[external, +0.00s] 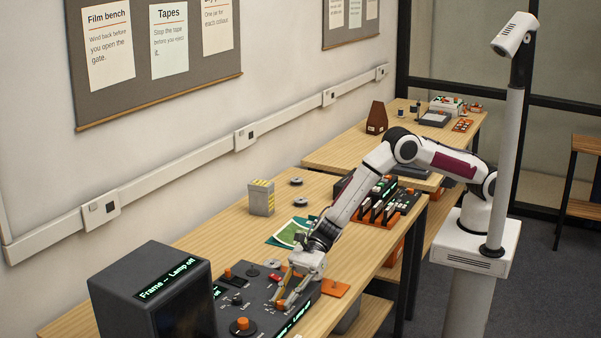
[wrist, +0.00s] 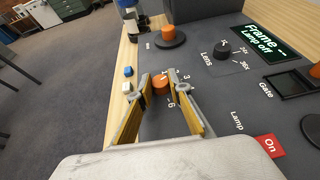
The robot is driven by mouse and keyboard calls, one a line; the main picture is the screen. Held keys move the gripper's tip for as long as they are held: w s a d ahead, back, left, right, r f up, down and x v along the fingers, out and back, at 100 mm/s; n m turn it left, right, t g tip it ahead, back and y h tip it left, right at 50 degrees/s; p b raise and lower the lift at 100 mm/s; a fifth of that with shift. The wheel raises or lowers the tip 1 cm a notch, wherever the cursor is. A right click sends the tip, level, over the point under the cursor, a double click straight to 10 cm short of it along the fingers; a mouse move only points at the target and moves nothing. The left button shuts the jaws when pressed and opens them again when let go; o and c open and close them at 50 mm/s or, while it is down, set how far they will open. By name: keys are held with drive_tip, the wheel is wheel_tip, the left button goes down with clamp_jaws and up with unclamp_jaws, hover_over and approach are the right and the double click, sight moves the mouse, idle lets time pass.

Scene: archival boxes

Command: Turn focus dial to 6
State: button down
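The focus dial is an orange knob (wrist: 160,86) with the white numbers 1, 3 and 6 around it on the dark grey panel (wrist: 215,95). My gripper (wrist: 161,78) points down at the panel, with one yellow-padded finger on each side of the knob. The knob nearly fills the gap between the fingertips. I cannot tell whether the pads touch it. The knob's pointer is not clear, so its setting cannot be read. In the external view my gripper (external: 284,300) is low over the panel's right end, partly hiding the knob.
The panel also carries a black Lens knob (wrist: 222,47), another orange knob (wrist: 169,36), a red On switch (wrist: 268,146) and a display (wrist: 263,38) reading "Frame – Lamp off". A dark monitor box (external: 152,290) stands at the left.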

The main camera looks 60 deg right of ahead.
drive_tip(key=shift+s+a+r+m+t, duration=0.1)
drive_tip(key=shift+a+r+m+t, duration=0.05)
drive_tip(key=shift+m+t, duration=0.25)
drive_tip(key=shift+s+r+m+t, duration=0.1)
drive_tip(key=shift+m+t, duration=1)
drive_tip(key=shift+t, duration=0.2)
drive_tip(key=c, duration=1.8)
unclamp_jaws()
drive_tip(key=shift+c, duration=0.2)
drive_tip(key=shift+f, duration=0.2)
drive_tip(key=shift+d, duration=0.2)
drive_tip(key=shift+d, duration=0.1)
drive_tip(key=shift+r+v, duration=0.2)
drive_tip(key=shift+v, duration=2.7)
drive_tip(key=shift+r+v, duration=0.2)
drive_tip(key=shift+v, duration=2.7)
